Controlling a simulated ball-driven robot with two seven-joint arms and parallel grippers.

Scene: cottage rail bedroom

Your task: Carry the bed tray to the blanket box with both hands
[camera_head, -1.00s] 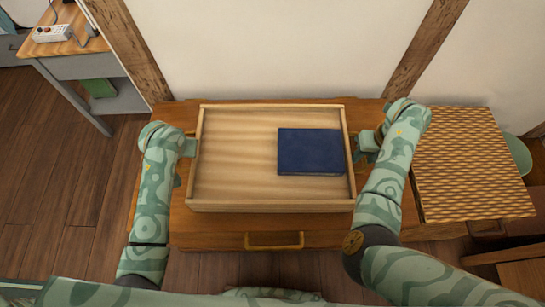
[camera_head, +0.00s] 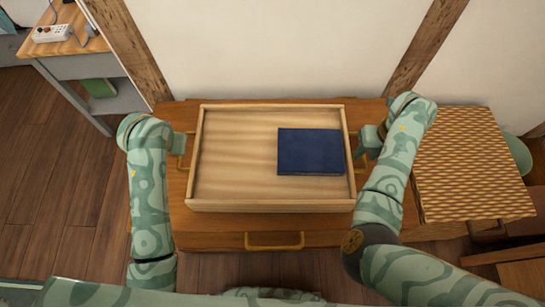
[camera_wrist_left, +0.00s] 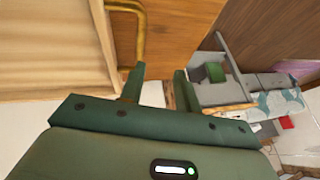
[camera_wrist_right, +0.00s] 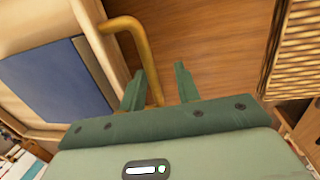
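The bed tray (camera_head: 235,200), pale wood with raised rims, lies flat on a brown wooden box-like piece (camera_head: 215,235) with a brass-coloured front handle. A dark blue book (camera_head: 310,152) lies in its right half. My left gripper (camera_head: 182,145) is open and empty beside the tray's left handle (camera_head: 184,160); in the left wrist view that handle (camera_wrist_left: 138,35) is beyond the fingertips. My right gripper (camera_head: 368,142) is open by the right handle (camera_head: 360,160). In the right wrist view the handle bar (camera_wrist_right: 140,45) runs close to the left finger; I cannot tell whether it passes between the fingers.
A woven-topped piece (camera_head: 470,165) stands close against the right side. A desk (camera_head: 85,70) with a power strip (camera_head: 51,33) is at the upper left. The wall (camera_head: 270,50) is behind. Bare floor (camera_head: 60,180) lies to the left.

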